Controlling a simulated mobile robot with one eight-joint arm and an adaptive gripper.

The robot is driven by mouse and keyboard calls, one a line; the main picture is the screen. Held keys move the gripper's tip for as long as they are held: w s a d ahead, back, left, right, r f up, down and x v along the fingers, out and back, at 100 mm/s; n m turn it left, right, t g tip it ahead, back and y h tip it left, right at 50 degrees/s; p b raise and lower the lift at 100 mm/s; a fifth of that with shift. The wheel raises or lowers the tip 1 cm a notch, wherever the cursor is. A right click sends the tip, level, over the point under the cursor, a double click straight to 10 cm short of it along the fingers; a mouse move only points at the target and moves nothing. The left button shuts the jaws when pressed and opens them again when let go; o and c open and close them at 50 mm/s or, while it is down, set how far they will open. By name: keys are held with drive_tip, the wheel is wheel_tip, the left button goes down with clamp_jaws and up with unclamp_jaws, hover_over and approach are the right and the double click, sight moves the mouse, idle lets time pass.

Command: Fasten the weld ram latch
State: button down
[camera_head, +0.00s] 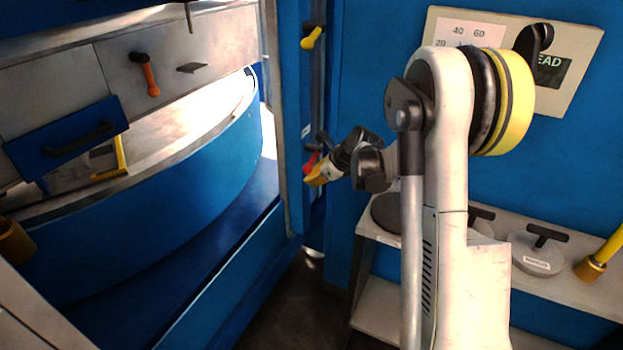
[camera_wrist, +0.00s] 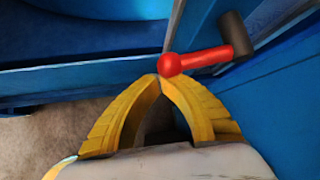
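A red lever with a ball end (camera_wrist: 170,65) and a dark cylindrical pivot (camera_wrist: 235,34) sits on the blue frame in the wrist view. The red lever also shows in the head view (camera_head: 310,163), on the blue post. No label shows which handle is the weld ram latch. My gripper (camera_head: 314,181) is at the red lever. In the wrist view, my gripper's yellow fingers (camera_wrist: 160,78) come together at the tips with nothing seen between them. The red ball is just beyond the tips; I cannot tell whether they touch.
A yellow-handled latch (camera_head: 312,38) sits higher on the post. An orange handle (camera_head: 150,75) hangs on the grey panel at left, above a curved blue drum (camera_head: 190,190). A shelf (camera_head: 480,225) with dark-handled discs stands at right. Dark floor shows between.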

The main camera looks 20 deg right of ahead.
wheel_tip(320, 180, down, 4)
drive_tip(key=b, duration=0.3)
drive_tip(key=w+d+p+v, duration=0.1)
drive_tip(key=p+v, duration=0.5)
drive_tip(key=v, duration=1.4)
drive_tip(key=shift+s+d+r, duration=0.2)
drive_tip(key=shift+d+r, duration=0.05)
drive_tip(key=shift+d, duration=0.25)
drive_tip(key=s+a+r+n+g+h+b, duration=0.1)
drive_tip(key=s+a+r+n, duration=0.1)
drive_tip(key=s+a+n, duration=0.45)
drive_tip(key=s+a+r+n+h, duration=0.15)
drive_tip(key=s+a+n, duration=0.25)
drive_tip(key=a+n, duration=0.4)
drive_tip(key=s+a+f+n+b, duration=0.1)
drive_tip(key=s+a+f+n, duration=0.1)
drive_tip(key=s+a+n, duration=0.5)
drive_tip(key=s+n, duration=0.4)
drive_tip(key=n, duration=0.2)
drive_tip(key=shift+a+h, duration=0.35)
